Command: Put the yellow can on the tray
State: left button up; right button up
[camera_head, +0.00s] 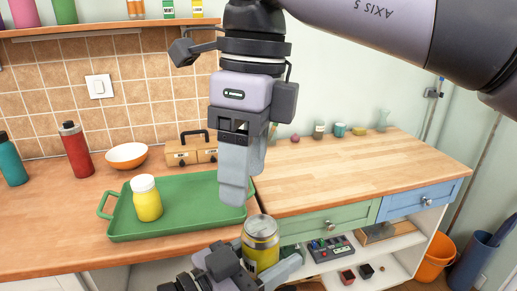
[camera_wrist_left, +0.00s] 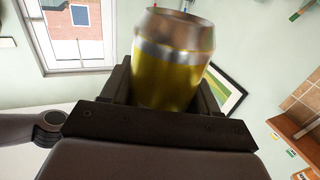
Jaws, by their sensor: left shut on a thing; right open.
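The yellow can (camera_head: 261,248), with a silver top, is held upright in my left gripper (camera_head: 265,272) near the bottom of the head view. The left wrist view shows the can (camera_wrist_left: 170,75) between the two fingers. The green tray (camera_head: 190,215) lies on the wooden counter, and the can is in front of its right front corner, off the tray. My right gripper (camera_head: 236,185) points down over the tray's right end, open and empty. It covers part of the tray's right side.
A yellow jar with a white lid (camera_head: 147,200) stands on the tray's left part. An orange bowl (camera_head: 127,156), a red bottle (camera_head: 75,150) and a wooden box (camera_head: 191,150) stand behind it. The right counter (camera_head: 350,180) is mostly clear. An open shelf (camera_head: 340,262) is below.

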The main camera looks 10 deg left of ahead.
aim_at(258, 224)
jog(key=shift+t+h, duration=0.4)
jog(key=f, duration=0.3)
jog(key=d+f, duration=0.1)
jog(key=f, duration=0.3)
jog(key=w+f, duration=0.1)
jog(key=f, duration=0.2)
jog(key=shift+d+f, duration=0.15)
jog(key=shift+f, duration=0.2)
jog(key=c, duration=0.7)
pick_arm(q)
jog(key=o, duration=1.3)
pick_arm(e)
jog(key=shift+r, duration=0.1)
jog(key=shift+c, duration=0.9)
pick_arm(q)
jog(key=shift+o, duration=0.2)
